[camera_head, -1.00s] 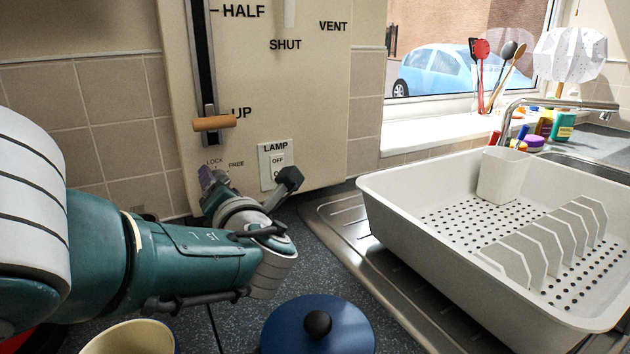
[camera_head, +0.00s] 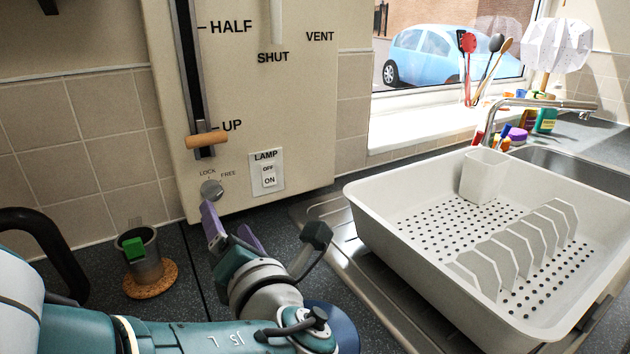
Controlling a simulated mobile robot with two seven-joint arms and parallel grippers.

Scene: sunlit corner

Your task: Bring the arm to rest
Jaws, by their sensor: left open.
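My left arm (camera_head: 200,338) comes in from the lower left, with teal links. My left gripper (camera_head: 228,228) has purple fingers that stand apart with nothing between them. It is over the dark counter, just below and in front of the cream wall panel (camera_head: 310,110). The grey lock knob (camera_head: 211,190) sits on the panel right above the fingertips, with a small gap in the picture; I cannot tell the depth between them. My right gripper is out of view.
A metal cup (camera_head: 146,262) with a green block stands on a cork mat (camera_head: 150,281) to the left. A white dish rack (camera_head: 390,238) fills the right. A blue lid (camera_head: 345,325) is partly hidden behind my arm. The panel has a slider handle (camera_head: 207,139) and lamp switch (camera_head: 269,175).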

